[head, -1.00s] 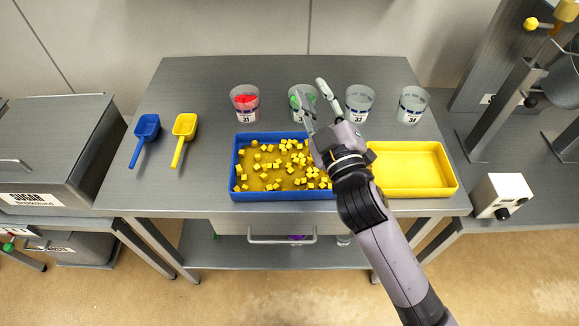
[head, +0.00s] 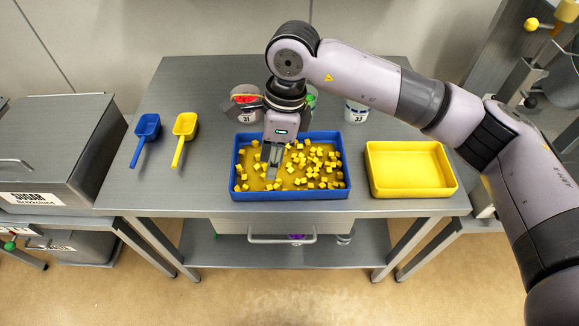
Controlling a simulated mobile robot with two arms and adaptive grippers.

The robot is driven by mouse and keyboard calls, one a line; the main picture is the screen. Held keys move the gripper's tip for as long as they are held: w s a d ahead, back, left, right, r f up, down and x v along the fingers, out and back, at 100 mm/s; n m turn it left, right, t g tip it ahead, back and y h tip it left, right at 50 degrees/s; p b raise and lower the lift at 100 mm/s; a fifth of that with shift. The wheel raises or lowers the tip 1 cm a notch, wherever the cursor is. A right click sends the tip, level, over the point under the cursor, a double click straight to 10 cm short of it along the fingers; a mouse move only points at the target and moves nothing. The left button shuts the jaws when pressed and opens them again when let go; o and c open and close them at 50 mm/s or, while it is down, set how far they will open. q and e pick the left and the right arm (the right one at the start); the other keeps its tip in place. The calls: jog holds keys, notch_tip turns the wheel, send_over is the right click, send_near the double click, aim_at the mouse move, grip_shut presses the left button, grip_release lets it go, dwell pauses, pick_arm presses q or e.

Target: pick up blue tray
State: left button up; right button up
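The blue tray (head: 290,195) lies flat on the grey table, with many small yellow cubes (head: 318,165) spread over its floor. My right gripper (head: 270,172) points down over the left part of the tray, with its fingers among or just above the cubes. The fingers look close together, but their tips are small, and I cannot tell whether they are open, shut or touching anything. My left gripper is not in view.
An empty yellow tray (head: 412,190) lies to the right. A blue scoop (head: 147,128) and a yellow scoop (head: 185,127) lie at the left. Cups, including one with red contents (head: 245,99), stand behind, partly hidden by my arm.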

jog(key=w+d+t+h, duration=0.1)
jog(key=w+d+h, duration=0.1)
jog(key=d, duration=0.2)
jog(key=p, duration=0.5)
send_near(290, 202)
jog(key=shift+d+f, duration=0.15)
jog(key=shift+d, duration=0.05)
jog(key=f, duration=0.1)
jog(key=f+p, duration=0.1)
jog(key=f, duration=0.1)
jog(key=f+p, duration=0.1)
jog(key=f, duration=0.1)
jog(key=shift+a+f, duration=0.1)
jog(key=shift+a, duration=0.15)
jog(key=shift+f, duration=0.3)
jog(key=shift+c, duration=0.4)
grip_shut()
jog(key=shift+w+r, duration=0.1)
